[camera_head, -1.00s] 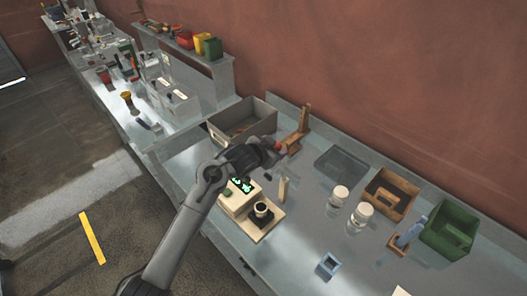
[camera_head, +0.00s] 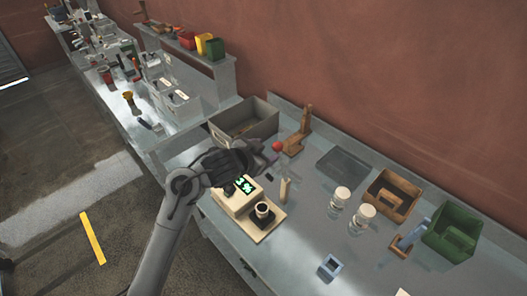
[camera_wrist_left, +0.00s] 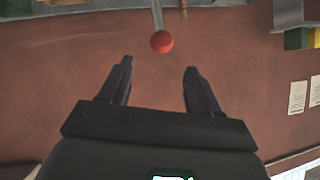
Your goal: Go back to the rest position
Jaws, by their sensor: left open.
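My left gripper (camera_head: 268,158) is open and empty above the bench, over the area of the scale. In the left wrist view its two fingers (camera_wrist_left: 157,85) are spread apart with nothing between them. A red ball knob (camera_head: 306,146) on a lever is just to the right of the gripper; in the left wrist view the knob (camera_wrist_left: 162,42) is beyond the fingertips and apart from them. The scale (camera_head: 238,197) has a lit green display, and a dark cup (camera_head: 263,212) stands on its plate. My right gripper is not in view.
A grey bin (camera_head: 258,119) stands behind the gripper, with a wooden stand (camera_head: 299,136) to its right. Two white-lidded jars (camera_head: 341,194) (camera_head: 363,215), a brown box (camera_head: 393,195), a green box (camera_head: 455,231) and a blue holder (camera_head: 330,267) are at the right. Open bench surface lies between them.

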